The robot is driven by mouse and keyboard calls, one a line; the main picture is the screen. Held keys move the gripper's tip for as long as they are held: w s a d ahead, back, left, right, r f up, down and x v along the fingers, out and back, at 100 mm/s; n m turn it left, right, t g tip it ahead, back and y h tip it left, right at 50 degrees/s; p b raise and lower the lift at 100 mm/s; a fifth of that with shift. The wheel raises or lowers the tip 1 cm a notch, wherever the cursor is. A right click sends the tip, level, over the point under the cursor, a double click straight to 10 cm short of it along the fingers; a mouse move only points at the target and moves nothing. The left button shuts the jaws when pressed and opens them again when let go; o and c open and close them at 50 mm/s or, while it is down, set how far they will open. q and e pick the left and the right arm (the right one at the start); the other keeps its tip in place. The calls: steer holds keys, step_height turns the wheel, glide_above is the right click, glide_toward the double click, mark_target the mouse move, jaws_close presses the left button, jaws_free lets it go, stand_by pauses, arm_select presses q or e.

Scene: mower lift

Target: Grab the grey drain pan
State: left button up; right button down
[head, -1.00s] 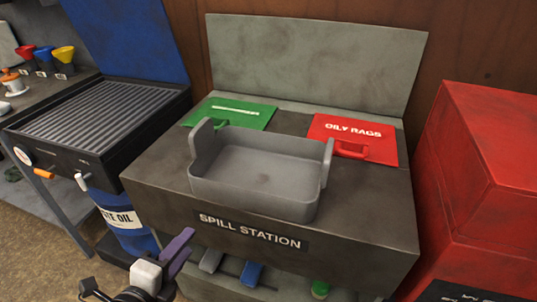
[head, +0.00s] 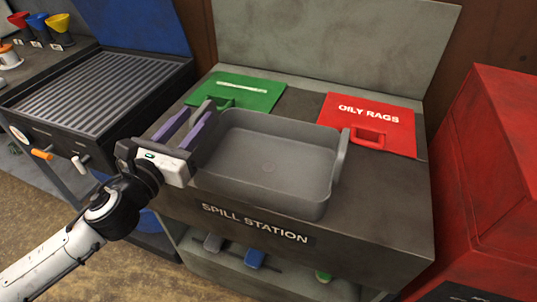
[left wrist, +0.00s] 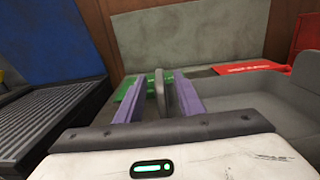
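The grey drain pan (head: 262,194) sits on top of the dark spill station cabinet (head: 370,210). It has an upright handle at each short end; the right one (head: 341,157) is clear in the head view. My left gripper (head: 199,116) is at the pan's left end, its two purple fingers pointing away from me. In the left wrist view the left handle (left wrist: 161,97) stands between the fingers, with a visible gap on each side, so the gripper is open. In the head view the fingers and gripper body partly hide that handle. My right gripper is not in view.
A green lid (head: 240,91) and a red oily rags lid (head: 368,123) lie behind the pan. A red cabinet (head: 490,170) stands at the right. A black ribbed drain bench (head: 100,92) stands at the left. The cabinet's raised back panel (head: 335,45) closes the rear.

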mark_target(202, 108)
arm_select(q)
steer(key=x, duration=0.4)
steer(key=shift+w, duration=0.2)
jaws_close()
steer(key=shift+r, duration=0.15)
stand_by(1.0)
